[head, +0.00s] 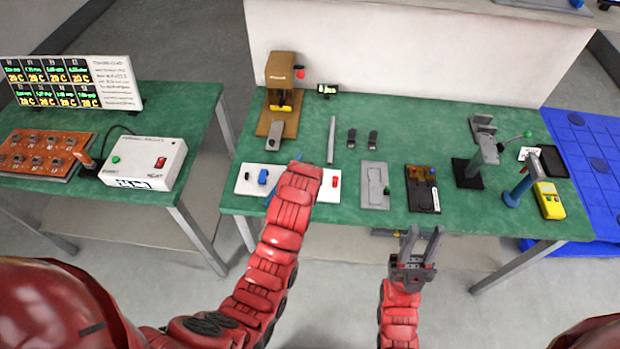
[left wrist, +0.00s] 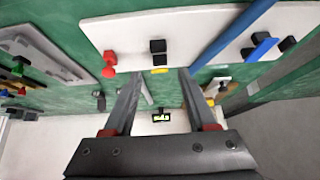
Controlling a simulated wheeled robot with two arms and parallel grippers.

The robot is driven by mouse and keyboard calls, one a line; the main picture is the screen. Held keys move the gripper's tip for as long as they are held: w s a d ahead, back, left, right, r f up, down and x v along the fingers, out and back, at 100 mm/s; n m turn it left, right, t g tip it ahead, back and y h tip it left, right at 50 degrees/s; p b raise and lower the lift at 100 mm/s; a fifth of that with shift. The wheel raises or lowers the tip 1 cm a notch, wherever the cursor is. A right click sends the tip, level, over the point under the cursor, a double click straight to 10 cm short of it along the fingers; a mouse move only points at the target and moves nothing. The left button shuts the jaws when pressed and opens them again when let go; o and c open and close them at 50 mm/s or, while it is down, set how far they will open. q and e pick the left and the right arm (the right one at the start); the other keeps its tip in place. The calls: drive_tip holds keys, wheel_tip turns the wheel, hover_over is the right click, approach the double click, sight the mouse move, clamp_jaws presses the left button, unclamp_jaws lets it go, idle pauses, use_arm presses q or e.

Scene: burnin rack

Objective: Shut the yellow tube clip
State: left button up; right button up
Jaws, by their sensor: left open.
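The yellow tube clip (left wrist: 160,70) shows in the left wrist view as a small yellow piece beside a black block (left wrist: 158,46) on a white board (left wrist: 125,28). Whether its parts meet is too small to tell. My left gripper (left wrist: 160,102) is open and empty, with its two fingers apart and the clip in line with the gap between them. In the head view my left arm hides the clip and the left gripper over the middle of the white board (head: 332,192). My right gripper (head: 422,240) is open and empty in front of the table's edge.
On the same board are a red clip (left wrist: 109,64) and a blue clip (left wrist: 264,46). A blue bar (left wrist: 230,36) crosses the left wrist view near the left gripper. A grey fixture (head: 375,188) and a dark fixture (head: 422,190) stand to the right on the green table (head: 345,165).

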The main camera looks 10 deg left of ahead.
use_arm(q)
drive_tip(key=v, duration=1.3)
drive_tip(key=shift+s+r+p, duration=0.25)
drive_tip(key=shift+p, duration=0.2)
